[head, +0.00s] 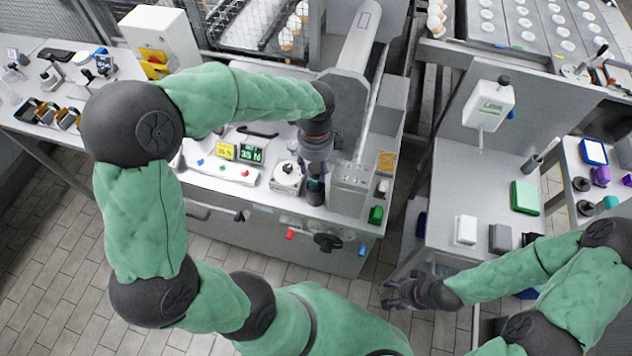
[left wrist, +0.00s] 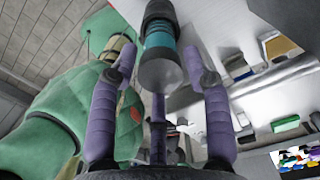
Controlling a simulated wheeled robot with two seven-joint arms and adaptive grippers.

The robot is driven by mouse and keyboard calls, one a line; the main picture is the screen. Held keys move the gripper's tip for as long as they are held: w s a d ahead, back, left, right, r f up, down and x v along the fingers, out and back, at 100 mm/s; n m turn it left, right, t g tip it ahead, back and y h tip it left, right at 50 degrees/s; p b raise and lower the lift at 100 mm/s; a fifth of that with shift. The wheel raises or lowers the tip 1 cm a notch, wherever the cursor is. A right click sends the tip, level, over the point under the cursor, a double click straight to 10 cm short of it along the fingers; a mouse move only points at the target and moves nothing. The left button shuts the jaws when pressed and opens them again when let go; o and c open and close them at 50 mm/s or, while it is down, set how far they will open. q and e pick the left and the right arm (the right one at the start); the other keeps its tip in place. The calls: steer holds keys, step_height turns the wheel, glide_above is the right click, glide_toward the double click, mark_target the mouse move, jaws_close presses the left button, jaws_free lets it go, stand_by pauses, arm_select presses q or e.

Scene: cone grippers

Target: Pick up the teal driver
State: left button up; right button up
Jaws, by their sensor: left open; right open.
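The teal driver (left wrist: 160,38) shows in the left wrist view as a dark cylinder with a teal band and a grey end facing me. In the head view its dark body (head: 315,188) stands at the front of the metal counter, partly hidden by my gripper. My left gripper (head: 316,166) is right above it. In the left wrist view my gripper's purple fingers (left wrist: 160,62) are spread, one on each side of the driver's end, with gaps visible. My right gripper (head: 394,292) is open and empty, low in front of the right-hand bench.
A white round device (head: 287,178) stands close to the left of the driver. A slanted metal chute (head: 357,50) and its housing rise to the right and behind. A green block (head: 376,215) lies at the counter's right corner. Yellow and green displays (head: 250,150) stand further left.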

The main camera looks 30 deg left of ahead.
mark_target(316, 184)
arm_select(q)
step_height(316, 184, down, 5)
steer(key=shift+r+b, duration=0.1)
steer(key=shift+b, duration=0.65)
jaws_close()
